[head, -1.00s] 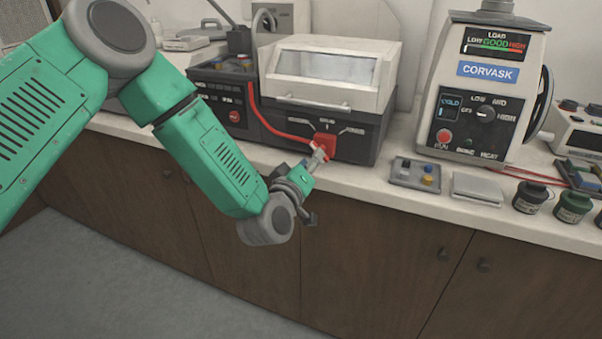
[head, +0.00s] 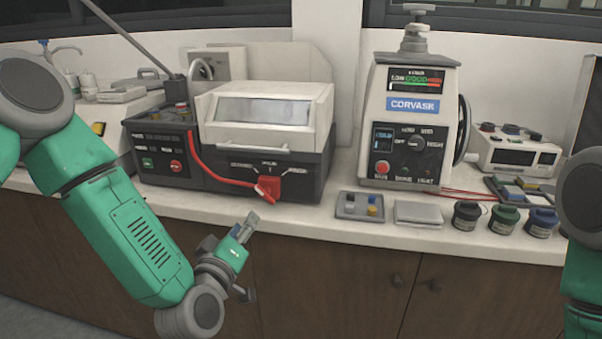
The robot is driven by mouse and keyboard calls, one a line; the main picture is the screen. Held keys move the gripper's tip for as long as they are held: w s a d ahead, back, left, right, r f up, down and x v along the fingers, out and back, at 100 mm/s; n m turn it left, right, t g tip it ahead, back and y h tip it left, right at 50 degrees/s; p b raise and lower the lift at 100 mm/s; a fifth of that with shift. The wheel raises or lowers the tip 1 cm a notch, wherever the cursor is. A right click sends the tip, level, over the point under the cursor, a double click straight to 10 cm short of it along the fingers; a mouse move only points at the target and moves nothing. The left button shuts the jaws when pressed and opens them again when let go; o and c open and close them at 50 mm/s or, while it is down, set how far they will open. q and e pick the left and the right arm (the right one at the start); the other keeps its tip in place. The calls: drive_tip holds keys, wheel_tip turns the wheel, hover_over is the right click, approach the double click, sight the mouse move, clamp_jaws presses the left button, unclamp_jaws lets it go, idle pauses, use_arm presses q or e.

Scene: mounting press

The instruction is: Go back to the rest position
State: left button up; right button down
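My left gripper (head: 247,222) is in front of the counter's front edge, below the machine with the red lever. It points up and to the right, apart from the red lever (head: 269,188). Its fingers look close together, but they are too small to tell whether they are open or shut. My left arm comes in from the left. Part of my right arm (head: 582,230) shows at the right edge; its gripper is out of view.
The boxy machine (head: 262,152) with a clear-windowed lid and the CORVASK press (head: 412,125) stand on the white counter (head: 330,232). A small tray (head: 358,212), a pale flat block (head: 418,213) and lidded jars (head: 503,219) sit near its front. Brown cabinets (head: 340,290) are below.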

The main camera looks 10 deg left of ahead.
use_arm(q)
drive_tip(key=s+f+m+g+h, duration=0.1)
drive_tip(key=s+f+m+g, duration=0.3)
drive_tip(key=s+f, duration=0.5)
drive_tip(key=s+f+m+g+h, duration=0.1)
drive_tip(key=s+f+m+g, duration=0.1)
drive_tip(key=s+f+g, duration=0.65)
drive_tip(key=s+a+f+m+g+y, duration=0.1)
drive_tip(key=s+a+f+g, duration=0.1)
drive_tip(key=s, duration=0.6)
drive_tip(key=s+a+f+m+g+y, duration=0.1)
drive_tip(key=s+a+f+m+g, duration=0.1)
drive_tip(key=s+a+f, duration=0.3)
drive_tip(key=s+f, duration=0.2)
drive_tip(key=s, duration=0.2)
drive_tip(key=shift+a+g+y, duration=0.2)
drive_tip(key=shift+g+y, duration=0.1)
drive_tip(key=shift+g, duration=0.05)
